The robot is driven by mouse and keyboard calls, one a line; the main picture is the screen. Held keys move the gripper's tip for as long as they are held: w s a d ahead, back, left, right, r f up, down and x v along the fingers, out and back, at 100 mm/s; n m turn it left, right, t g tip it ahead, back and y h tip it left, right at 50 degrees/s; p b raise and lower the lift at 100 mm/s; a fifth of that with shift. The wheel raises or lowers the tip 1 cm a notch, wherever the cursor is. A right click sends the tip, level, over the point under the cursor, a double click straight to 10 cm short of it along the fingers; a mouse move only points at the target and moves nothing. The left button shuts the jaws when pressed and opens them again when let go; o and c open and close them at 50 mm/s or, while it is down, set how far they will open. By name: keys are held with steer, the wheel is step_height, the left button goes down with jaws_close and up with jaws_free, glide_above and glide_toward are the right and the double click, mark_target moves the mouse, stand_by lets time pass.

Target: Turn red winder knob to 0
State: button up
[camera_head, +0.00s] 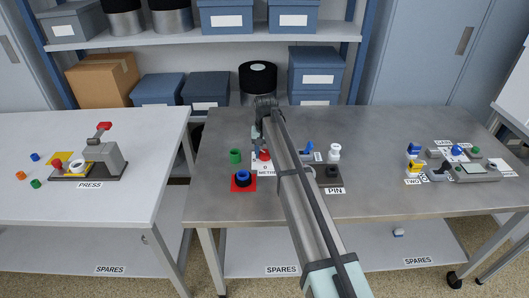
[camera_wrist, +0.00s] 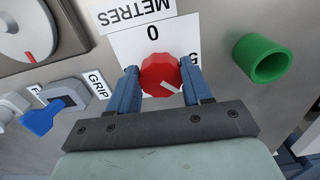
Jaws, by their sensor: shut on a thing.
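The red winder knob (camera_wrist: 158,70) sits on a white plate (camera_wrist: 124,48) between the two blue fingers of my gripper (camera_wrist: 161,82), which is shut on it. A white mark on the knob points to the lower right in the wrist view, toward the right finger. A printed "0" (camera_wrist: 153,32) is above the knob, and a partly hidden "5" (camera_wrist: 193,57) is at its upper right; the mark points at neither. In the head view the knob (camera_head: 264,155) is small and partly hidden by my arm.
A green ring (camera_wrist: 262,57) stands close to the right finger. A blue switch lever (camera_wrist: 42,118) by a GRIP label and a grey dial (camera_wrist: 25,28) are at left. A blue ring (camera_head: 243,177) on a red square is near the table's front. Bare tabletop (camera_head: 380,185) lies right of PIN.

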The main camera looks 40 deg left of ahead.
mark_target(266, 152)
steer(key=n, duration=0.7)
steer(key=shift+w, duration=0.2)
steer(key=n, duration=0.6)
steer(key=shift+w+n, duration=0.15)
steer(key=shift+n, duration=0.25)
steer(key=n, duration=0.7)
steer(key=shift+w+a, duration=0.1)
steer(key=n, duration=0.6)
steer(key=shift+a, duration=0.15)
steer(key=shift+n, duration=0.4)
steer(key=o, duration=1)
steer(key=shift+o, duration=0.2)
step_height(266, 152, up, 14)
